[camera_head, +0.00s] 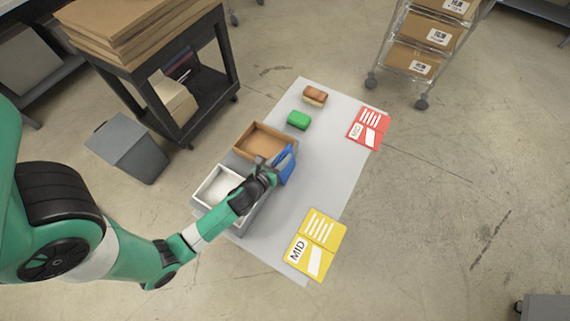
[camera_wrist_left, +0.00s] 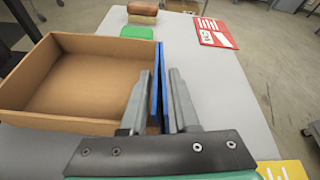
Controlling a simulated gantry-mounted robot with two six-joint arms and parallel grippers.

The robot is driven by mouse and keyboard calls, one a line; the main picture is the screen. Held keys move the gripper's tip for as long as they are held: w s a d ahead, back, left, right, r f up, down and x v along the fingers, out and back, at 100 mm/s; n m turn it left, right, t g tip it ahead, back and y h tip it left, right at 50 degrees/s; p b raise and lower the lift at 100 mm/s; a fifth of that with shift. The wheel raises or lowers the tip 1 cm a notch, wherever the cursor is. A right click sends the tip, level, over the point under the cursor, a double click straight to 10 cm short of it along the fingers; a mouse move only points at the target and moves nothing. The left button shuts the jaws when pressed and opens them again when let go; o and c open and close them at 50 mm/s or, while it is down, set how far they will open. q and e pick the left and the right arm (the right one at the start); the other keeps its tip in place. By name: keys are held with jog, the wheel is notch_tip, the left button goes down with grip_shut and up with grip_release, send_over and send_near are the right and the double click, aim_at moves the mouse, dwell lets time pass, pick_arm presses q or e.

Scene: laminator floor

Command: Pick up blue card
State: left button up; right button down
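The blue card (camera_head: 287,166) stands on edge at the end of my left gripper (camera_head: 268,172), just right of the brown box. In the left wrist view the card (camera_wrist_left: 158,85) shows nearly edge-on between the two fingers of the gripper (camera_wrist_left: 160,90), which are close together on it. Part of the card is hidden by the fingers. I cannot tell whether its lower edge touches the table. My right gripper is not in view.
The grey table (camera_head: 325,160) holds an open brown box (camera_head: 240,152), a white-lined tray (camera_head: 199,190), a green block (camera_head: 298,120), a brown block (camera_head: 315,95), a red card (camera_head: 368,128) and a yellow card (camera_head: 315,245). The table's middle right is clear.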

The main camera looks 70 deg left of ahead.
pick_arm(q)
grip_shut()
dwell(1.1)
